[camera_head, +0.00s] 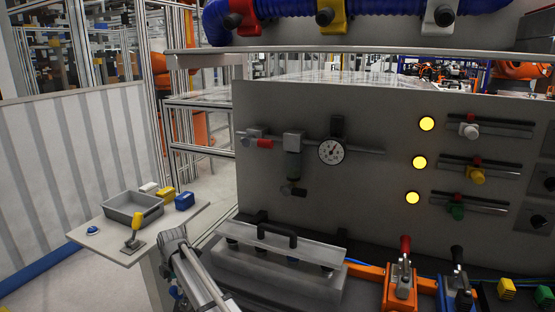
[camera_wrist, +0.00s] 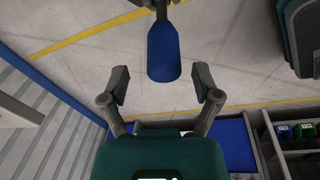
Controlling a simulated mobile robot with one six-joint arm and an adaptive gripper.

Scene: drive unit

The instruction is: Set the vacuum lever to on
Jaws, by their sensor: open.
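In the head view, two upright hand levers stand at the bottom of the grey panel: one with a red handle (camera_head: 405,245) on an orange base, and one with a black handle (camera_head: 457,255) on a blue base. A red valve handle (camera_head: 264,143) lies level on the pipe left of the gauge (camera_head: 331,151). No readable label marks which is the vacuum lever. In the wrist view, my gripper (camera_wrist: 163,84) is open. A blue rounded handle (camera_wrist: 164,48) is ahead of it, between the finger lines, apart from both fingers. My fingers do not show in the head view.
Three yellow lamps (camera_head: 420,162) are lit beside sliders with white, yellow and green knobs. A clear cover with a black handle (camera_head: 278,234) lies before the panel. A side table (camera_head: 112,245) holds a grey bin (camera_head: 132,209) and small blocks. Floor shows in the wrist view.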

